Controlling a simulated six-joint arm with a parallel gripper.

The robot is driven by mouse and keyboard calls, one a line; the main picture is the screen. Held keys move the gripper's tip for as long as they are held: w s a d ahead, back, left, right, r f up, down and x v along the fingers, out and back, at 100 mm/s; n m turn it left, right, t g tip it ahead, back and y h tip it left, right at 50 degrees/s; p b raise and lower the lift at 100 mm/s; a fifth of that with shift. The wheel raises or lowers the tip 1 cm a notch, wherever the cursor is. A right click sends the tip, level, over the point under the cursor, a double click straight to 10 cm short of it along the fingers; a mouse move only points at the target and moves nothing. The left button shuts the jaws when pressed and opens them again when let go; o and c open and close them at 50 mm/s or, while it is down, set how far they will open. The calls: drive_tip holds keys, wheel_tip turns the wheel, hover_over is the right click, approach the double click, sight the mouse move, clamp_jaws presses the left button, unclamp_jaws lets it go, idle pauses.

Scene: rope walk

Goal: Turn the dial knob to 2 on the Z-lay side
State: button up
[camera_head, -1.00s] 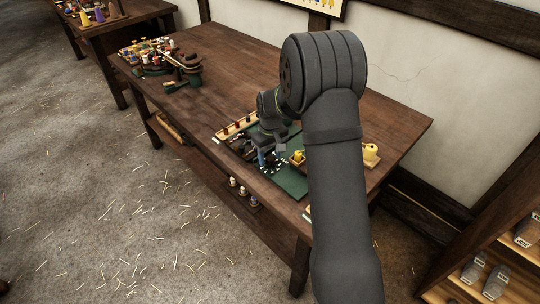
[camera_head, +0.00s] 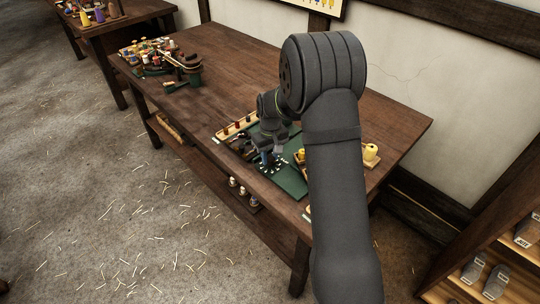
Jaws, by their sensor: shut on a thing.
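My gripper (camera_head: 267,160) is low over the green board (camera_head: 290,181) on the wooden table. It is shut on what seems to be the dial knob, which is mostly hidden by the fingers. Small white marks (camera_head: 279,169) show on the board around the fingertips. They are too small to read, so the knob's setting and the Z-lay side cannot be told. My arm hides the right part of the board.
A tray with several dark red pegs (camera_head: 237,127) lies behind and left of the gripper. A yellow spool (camera_head: 371,151) stands right of my arm. Tools and spools (camera_head: 160,60) crowd the table's far left end. The middle of the table (camera_head: 222,75) is clear.

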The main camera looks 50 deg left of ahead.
drive_tip(key=m, duration=0.7)
drive_tip(key=shift+m, duration=0.4)
drive_tip(key=m, duration=0.7)
drive_tip(key=shift+d, duration=0.1)
drive_tip(key=o, duration=1)
drive_tip(key=shift+c, duration=0.2)
